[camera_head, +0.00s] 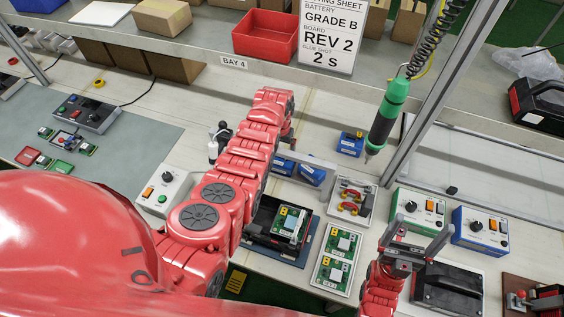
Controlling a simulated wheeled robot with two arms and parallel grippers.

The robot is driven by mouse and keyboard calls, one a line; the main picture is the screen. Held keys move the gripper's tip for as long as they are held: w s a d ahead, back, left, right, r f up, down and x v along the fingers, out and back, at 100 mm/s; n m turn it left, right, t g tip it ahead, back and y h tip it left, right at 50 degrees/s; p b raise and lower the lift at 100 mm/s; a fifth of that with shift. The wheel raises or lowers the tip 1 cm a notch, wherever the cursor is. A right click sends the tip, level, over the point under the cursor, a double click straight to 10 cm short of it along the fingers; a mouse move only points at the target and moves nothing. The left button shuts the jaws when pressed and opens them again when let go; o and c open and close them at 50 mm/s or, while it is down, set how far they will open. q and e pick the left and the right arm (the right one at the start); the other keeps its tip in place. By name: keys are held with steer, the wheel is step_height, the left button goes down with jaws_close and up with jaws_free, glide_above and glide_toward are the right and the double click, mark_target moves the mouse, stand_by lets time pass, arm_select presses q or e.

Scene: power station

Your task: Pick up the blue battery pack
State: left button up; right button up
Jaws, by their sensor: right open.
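A single blue battery pack (350,143) stands on the bench right of centre, left of a hanging green screwdriver. Two more blue packs (312,173) lie beside my left arm by a pale grey bar, the left one (284,165) partly hidden by the arm. My right gripper (418,235) is low at the right, fingers spread and empty, above a black case and well short of the blue packs. My red left arm (240,165) reaches across the bench; I cannot make out its gripper.
The hanging green screwdriver (388,115) and a metal post (432,105) stand near the single pack. A board fixture (283,223), a board tray (335,262), a tray with red-handled parts (352,200) and control boxes (480,231) crowd the front.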

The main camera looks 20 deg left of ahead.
arm_select(q)
jaws_close()
steer(key=shift+w+r, duration=0.15)
steer(key=shift+r, duration=0.05)
stand_by(0.6)
